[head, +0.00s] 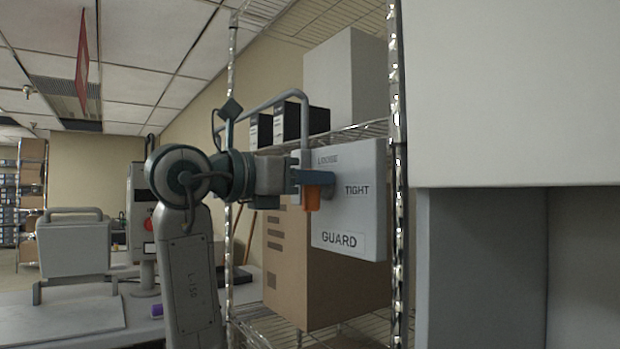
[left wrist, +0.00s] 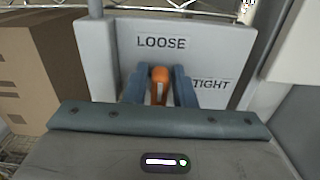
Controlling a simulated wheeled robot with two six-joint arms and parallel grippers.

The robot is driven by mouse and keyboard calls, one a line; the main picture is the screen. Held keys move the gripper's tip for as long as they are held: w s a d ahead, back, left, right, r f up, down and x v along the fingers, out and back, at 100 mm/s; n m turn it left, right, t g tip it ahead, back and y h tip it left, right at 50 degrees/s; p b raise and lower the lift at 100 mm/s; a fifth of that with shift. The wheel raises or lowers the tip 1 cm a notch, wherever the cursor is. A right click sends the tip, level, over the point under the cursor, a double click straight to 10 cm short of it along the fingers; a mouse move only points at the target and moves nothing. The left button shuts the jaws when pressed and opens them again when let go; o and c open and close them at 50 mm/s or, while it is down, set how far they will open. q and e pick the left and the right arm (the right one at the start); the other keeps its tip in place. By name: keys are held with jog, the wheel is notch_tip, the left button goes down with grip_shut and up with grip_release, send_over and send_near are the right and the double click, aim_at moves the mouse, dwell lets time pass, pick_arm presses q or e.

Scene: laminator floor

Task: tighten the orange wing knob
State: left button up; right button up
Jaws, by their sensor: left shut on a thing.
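The orange wing knob (head: 312,198) sits on the face of a light grey guard panel (head: 350,220) marked LOOSE at the top, TIGHT at the right and GUARD below. My left gripper (head: 325,178) is at the panel and shut on the knob. In the left wrist view the knob (left wrist: 159,78) shows between the two blue fingers of my left gripper (left wrist: 158,88), with its visible end toward the word LOOSE. The lower part of the knob is hidden by the gripper body there. My right gripper is not in view.
A wire shelf post (head: 398,180) stands just right of the panel. A cardboard box (head: 285,260) is behind and below it. A large grey-white cabinet (head: 510,90) fills the right side. A grey table (head: 70,320) is at the lower left.

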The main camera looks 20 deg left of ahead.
pick_arm(q)
jog(key=shift+d+m, duration=0.1)
jog(key=shift+m, duration=0.3)
grip_shut()
jog(key=m, duration=0.4)
jog(key=d+f+m+b, duration=0.1)
jog(key=m, duration=0.3)
jog(key=s+m, duration=0.1)
jog(key=m, duration=0.3)
jog(key=shift+s+d+f+b, duration=0.1)
jog(key=shift+d+f+b, duration=0.1)
jog(key=shift+f+b, duration=0.15)
jog(key=m, duration=0.3)
jog(key=shift+f+b, duration=0.15)
jog(key=shift+b, duration=0.15)
jog(key=shift+s+m, duration=0.1)
jog(key=shift+m, duration=0.9)
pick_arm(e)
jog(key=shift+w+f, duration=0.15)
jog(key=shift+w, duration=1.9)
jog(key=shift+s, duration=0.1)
